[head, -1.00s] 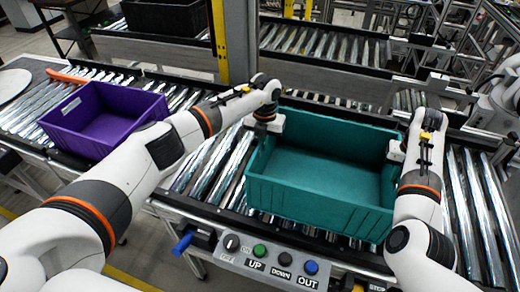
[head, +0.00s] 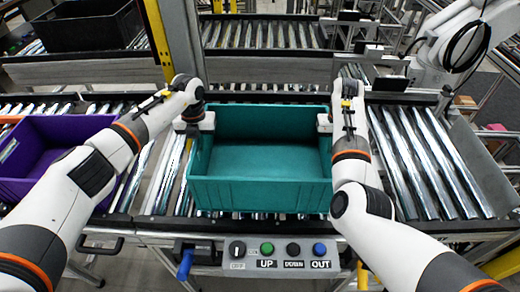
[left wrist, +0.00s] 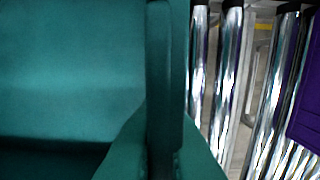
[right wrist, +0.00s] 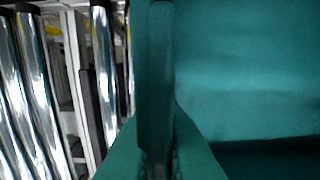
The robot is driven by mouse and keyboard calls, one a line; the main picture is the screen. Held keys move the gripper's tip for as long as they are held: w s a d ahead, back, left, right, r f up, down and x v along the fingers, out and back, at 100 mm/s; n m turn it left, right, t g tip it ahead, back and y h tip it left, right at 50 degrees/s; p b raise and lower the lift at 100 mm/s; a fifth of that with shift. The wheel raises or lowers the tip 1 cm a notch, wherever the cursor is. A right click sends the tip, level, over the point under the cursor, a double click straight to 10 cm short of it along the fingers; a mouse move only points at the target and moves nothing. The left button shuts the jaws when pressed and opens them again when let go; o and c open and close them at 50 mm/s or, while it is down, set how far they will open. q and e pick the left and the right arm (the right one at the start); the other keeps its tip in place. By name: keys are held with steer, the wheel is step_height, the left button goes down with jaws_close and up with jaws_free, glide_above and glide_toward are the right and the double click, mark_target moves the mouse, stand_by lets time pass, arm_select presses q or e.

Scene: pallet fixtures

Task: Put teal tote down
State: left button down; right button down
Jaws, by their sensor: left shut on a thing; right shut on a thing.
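The empty teal tote (head: 262,193) is upright over the near roller conveyor in the middle of the head view. My left gripper (head: 203,122) is shut on its left wall and my right gripper (head: 326,122) is shut on its right wall. The tote's wall and inside fill much of the left wrist view (left wrist: 70,80) and the right wrist view (right wrist: 245,75), with rollers below beyond the rim. I cannot tell whether its base touches the rollers.
A purple tote (head: 28,150) sits on the conveyor to the left. A control panel (head: 280,252) with buttons is at the front edge. Bare rollers (head: 425,165) lie to the right. A black tote (head: 85,27) stands on the far conveyor (head: 262,35), behind a yellow post (head: 160,40).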

mark_target(202, 154)
steer(key=shift+a, duration=0.1)
